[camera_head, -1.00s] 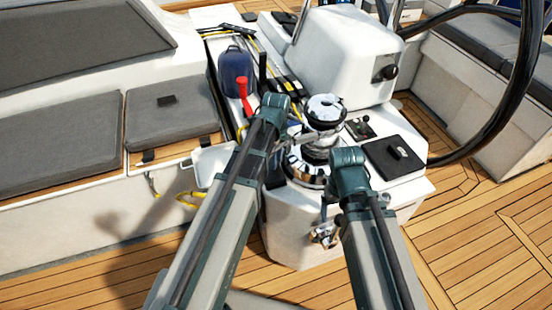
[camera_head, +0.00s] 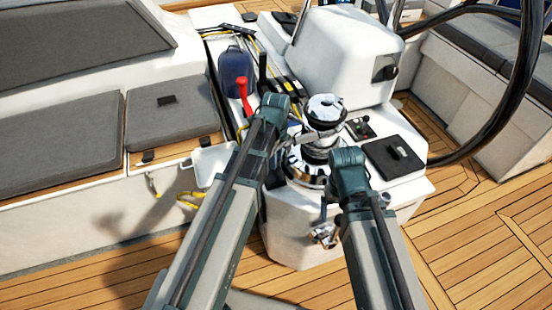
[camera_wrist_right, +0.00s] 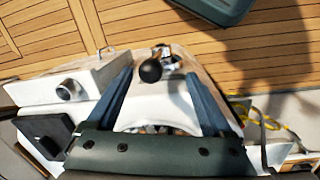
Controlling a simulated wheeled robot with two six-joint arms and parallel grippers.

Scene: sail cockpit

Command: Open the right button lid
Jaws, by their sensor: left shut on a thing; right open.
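A small dark panel with little controls (camera_head: 361,128) lies on the white console just right of the chrome winch (camera_head: 324,112). I cannot make out which part is the right button lid, or whether it is open. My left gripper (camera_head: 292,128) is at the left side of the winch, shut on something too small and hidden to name. My right gripper, beyond the wrist left of the black hatch, is mostly hidden in the head view.
A square black hatch (camera_head: 380,161) lies right of my right wrist. A white pedestal box (camera_head: 345,50) and the black wheel (camera_head: 515,85) stand behind. A red handle (camera_head: 244,96) and blue bag (camera_head: 236,75) are left. Teak floor (camera_head: 490,260) is clear at right.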

